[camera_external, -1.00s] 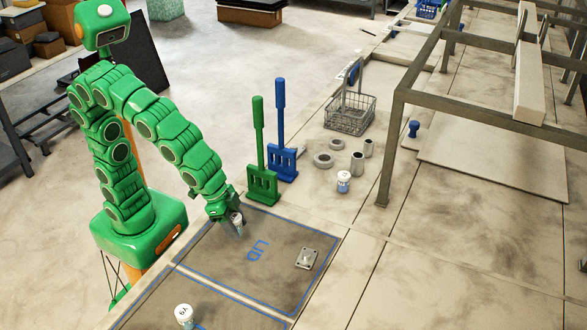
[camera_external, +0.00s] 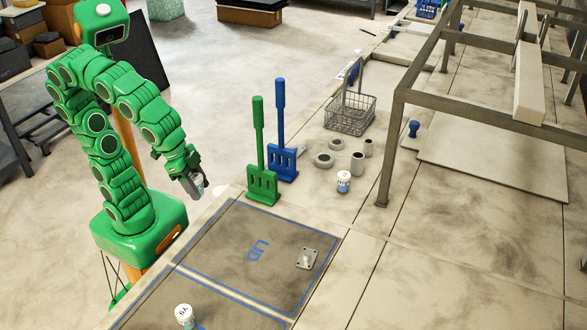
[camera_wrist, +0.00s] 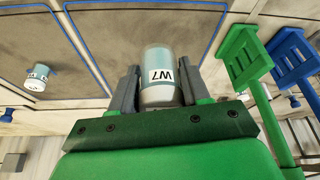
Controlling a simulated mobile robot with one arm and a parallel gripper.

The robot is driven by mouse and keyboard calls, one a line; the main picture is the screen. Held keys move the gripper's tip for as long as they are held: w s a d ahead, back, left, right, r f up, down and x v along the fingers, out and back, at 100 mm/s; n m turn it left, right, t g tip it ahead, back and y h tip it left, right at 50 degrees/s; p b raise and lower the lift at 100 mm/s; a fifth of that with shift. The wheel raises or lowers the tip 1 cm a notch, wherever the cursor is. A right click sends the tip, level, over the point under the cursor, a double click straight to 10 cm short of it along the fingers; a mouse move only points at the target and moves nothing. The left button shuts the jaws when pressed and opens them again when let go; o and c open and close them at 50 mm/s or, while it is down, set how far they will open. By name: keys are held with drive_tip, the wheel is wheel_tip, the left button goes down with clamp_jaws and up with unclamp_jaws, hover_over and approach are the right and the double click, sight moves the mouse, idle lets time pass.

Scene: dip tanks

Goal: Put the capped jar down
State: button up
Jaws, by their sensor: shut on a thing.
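My gripper (camera_external: 197,188) is shut on a small jar (camera_wrist: 158,75), off the bench's left edge and above the floor. In the wrist view the jar sits between both fingers; it has a pale teal body and a white label that seems to read W7. The blue-outlined LID area (camera_external: 240,225) on the bench is to the right of my gripper and holds a small metal plate with a knob (camera_external: 307,258). A second white-capped jar (camera_external: 184,316) stands in the nearer outlined area and shows at left in the wrist view (camera_wrist: 37,77).
A green paddle-like tool (camera_external: 262,180) and a blue one (camera_external: 282,160) stand upright behind the LID area. A third jar (camera_external: 344,182), grey rings (camera_external: 323,160) and a wire basket (camera_external: 349,117) lie beyond.

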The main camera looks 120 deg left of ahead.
drive_tip(key=shift+s+r, duration=0.3)
drive_tip(key=shift+s, duration=0.4)
drive_tip(key=shift+w, duration=0.1)
drive_tip(key=w+a+r+n+g+y, duration=0.2)
drive_tip(key=w+a+n+y, duration=0.1)
drive_tip(key=w+a+n, duration=0.9)
drive_tip(key=w+a+f+n+g, duration=0.1)
drive_tip(key=w+a+f+n, duration=0.1)
drive_tip(key=w+a, duration=0.3)
drive_tip(key=w+a+f+n+g, duration=0.2)
drive_tip(key=w+a, duration=0.4)
drive_tip(key=a, duration=0.3)
drive_tip(key=shift+a+f+n, duration=0.4)
drive_tip(key=shift+f+n, duration=0.05)
drive_tip(key=shift+n, duration=0.55)
drive_tip(key=shift+w+f, duration=0.1)
drive_tip(key=shift+f, duration=4.85)
drive_tip(key=shift+f, duration=0.1)
